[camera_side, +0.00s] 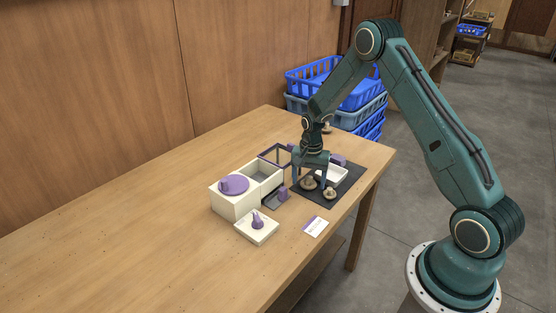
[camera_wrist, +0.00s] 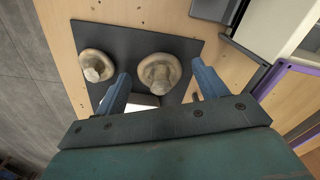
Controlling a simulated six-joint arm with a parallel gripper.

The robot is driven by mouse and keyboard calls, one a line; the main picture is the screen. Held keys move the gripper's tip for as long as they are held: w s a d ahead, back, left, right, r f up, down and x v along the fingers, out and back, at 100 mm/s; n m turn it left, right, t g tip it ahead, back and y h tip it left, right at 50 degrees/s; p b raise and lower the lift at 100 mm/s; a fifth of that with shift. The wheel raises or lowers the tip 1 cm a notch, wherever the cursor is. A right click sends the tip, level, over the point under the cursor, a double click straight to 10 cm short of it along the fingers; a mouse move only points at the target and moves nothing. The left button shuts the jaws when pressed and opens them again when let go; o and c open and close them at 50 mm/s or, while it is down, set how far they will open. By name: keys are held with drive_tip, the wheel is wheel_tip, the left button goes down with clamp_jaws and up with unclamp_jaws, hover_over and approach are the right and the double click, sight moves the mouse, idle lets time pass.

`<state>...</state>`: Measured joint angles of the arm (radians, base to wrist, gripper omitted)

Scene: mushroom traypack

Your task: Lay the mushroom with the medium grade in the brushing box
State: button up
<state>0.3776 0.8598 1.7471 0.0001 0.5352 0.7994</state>
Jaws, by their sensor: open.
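Two pale brown mushrooms lie on a dark mat (camera_side: 345,191). One mushroom (camera_side: 308,184) is between and below the fingers of my gripper (camera_side: 310,177); the other mushroom (camera_side: 329,194) is to its right. The wrist view shows the first mushroom (camera_wrist: 160,73) between the open fingertips (camera_wrist: 160,70) and the other mushroom (camera_wrist: 95,66) left of them. My gripper is open and holds nothing; contact cannot be told. I cannot read any grade. A cream box (camera_side: 226,206) with a purple disc on top and an open compartment (camera_side: 263,174) stands left of the mat.
A white tray (camera_side: 334,174) lies on the mat behind the mushrooms. A purple-framed lid (camera_side: 273,154) stands up by the cream box. A small cream block with a purple knob (camera_side: 257,221) and a card (camera_side: 316,226) lie in front. The table's left side is clear.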

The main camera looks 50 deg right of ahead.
sight(309, 178)
drive_tip(key=shift+f, duration=0.1)
idle(0.4)
drive_tip(key=c, duration=0.7)
drive_tip(key=shift+c, duration=0.2)
wheel_tip(309, 178, up, 20)
idle(0.4)
idle(0.5)
